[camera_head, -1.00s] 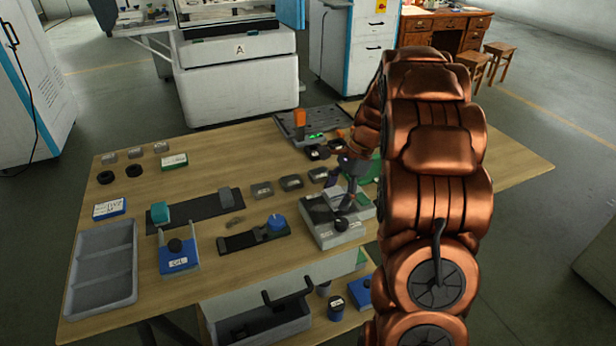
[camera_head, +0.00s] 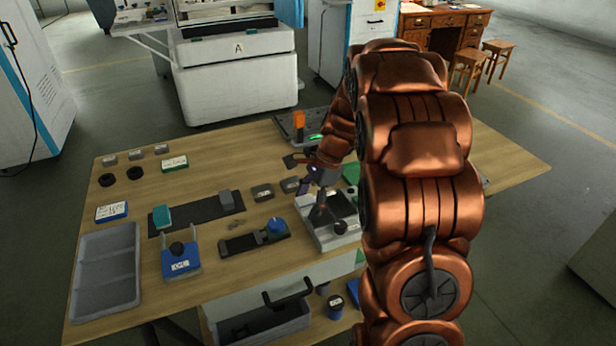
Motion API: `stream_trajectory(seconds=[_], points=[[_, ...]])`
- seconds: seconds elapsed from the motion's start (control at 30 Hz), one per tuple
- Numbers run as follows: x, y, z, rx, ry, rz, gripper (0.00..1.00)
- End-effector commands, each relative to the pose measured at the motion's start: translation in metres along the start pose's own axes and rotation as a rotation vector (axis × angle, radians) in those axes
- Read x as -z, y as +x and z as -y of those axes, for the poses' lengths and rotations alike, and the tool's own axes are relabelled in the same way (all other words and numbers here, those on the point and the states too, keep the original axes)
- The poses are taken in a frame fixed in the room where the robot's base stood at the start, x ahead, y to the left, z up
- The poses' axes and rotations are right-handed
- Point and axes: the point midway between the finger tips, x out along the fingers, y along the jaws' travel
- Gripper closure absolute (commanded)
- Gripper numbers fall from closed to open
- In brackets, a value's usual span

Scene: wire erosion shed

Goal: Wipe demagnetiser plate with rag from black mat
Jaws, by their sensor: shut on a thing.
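My gripper (camera_head: 318,211) is low over the grey boxy unit that looks like the demagnetiser (camera_head: 349,238), at its left side. The unit has a dark top plate (camera_head: 342,202) and a black knob, and my arm partly covers it. My gripper is shut on what seems to be the rag, which is too small and dark to make out clearly. I cannot tell whether it touches the plate. The black mat (camera_head: 195,213) lies to the left, with a teal block (camera_head: 162,216) and a grey block (camera_head: 225,200) on it.
A black fixture with a blue knob (camera_head: 276,228) sits just left of the unit. A blue holder (camera_head: 181,261) and a grey tray (camera_head: 105,270) are farther left. Small grey blocks (camera_head: 262,192) and a dark tray with an orange part (camera_head: 298,119) lie behind.

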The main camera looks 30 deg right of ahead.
Motion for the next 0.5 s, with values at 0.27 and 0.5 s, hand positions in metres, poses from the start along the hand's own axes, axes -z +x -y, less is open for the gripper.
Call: stream_trajectory(seconds=[0.27, 0.5], points=[[-0.015, -0.031, 0.001, 0.002, -0.007, -0.001, 0.61], [-0.025, -0.05, 0.001, 0.001, -0.009, -0.001, 0.61]])
